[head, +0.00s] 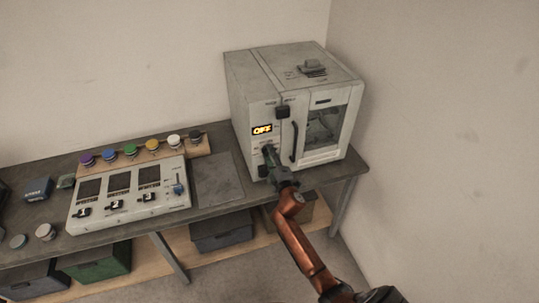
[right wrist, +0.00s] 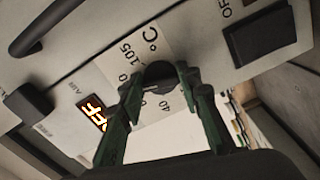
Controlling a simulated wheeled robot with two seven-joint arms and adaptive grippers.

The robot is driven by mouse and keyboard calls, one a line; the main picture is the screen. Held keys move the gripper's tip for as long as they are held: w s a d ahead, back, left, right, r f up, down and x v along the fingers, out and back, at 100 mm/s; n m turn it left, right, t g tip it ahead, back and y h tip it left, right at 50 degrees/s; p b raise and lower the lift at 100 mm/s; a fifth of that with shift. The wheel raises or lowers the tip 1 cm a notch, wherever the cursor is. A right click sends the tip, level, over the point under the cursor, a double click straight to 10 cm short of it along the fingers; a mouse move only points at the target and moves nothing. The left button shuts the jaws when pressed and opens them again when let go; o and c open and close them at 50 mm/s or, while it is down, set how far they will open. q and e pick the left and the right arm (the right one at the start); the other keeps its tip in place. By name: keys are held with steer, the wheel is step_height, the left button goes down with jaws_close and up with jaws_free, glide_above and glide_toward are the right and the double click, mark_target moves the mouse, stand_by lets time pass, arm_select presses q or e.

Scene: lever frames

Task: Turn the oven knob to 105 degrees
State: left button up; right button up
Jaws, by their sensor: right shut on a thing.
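The pale grey oven (head: 252,100) stands at the right end of the bench, and its display (head: 262,129) reads OFF in orange. My right gripper (head: 268,150) reaches its front panel just below the display and hides the knob in the head view. In the right wrist view the black oven knob (right wrist: 158,76) sits between the green fingers of my right gripper (right wrist: 160,84), which are shut on it. Printed marks 105, 40 and °C (right wrist: 152,40) show around the knob; the fingers cover part of the scale. My left gripper is not in view.
A dark block marked OFF (right wrist: 262,38) is close beside the knob. The oven's door handle (head: 294,142) is right of the panel. A grey control box (head: 130,200) and several coloured-lidded jars stand left on the bench. A wall is close on the right.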

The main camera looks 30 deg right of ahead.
steer(key=m+p, duration=0.2)
steer(key=m, duration=0.3)
steer(key=m+p, duration=0.1)
steer(key=m, duration=0.4)
steer(key=shift+a+f+p, duration=0.1)
steer(key=shift+f+p, duration=0.1)
steer(key=shift+p, duration=0.15)
steer(key=shift+m, duration=0.4)
steer(key=o, duration=1.2)
steer(key=shift+c, duration=0.2)
steer(key=shift+s, duration=0.1)
steer(key=v, duration=1.1)
steer(key=shift+s, duration=0.4)
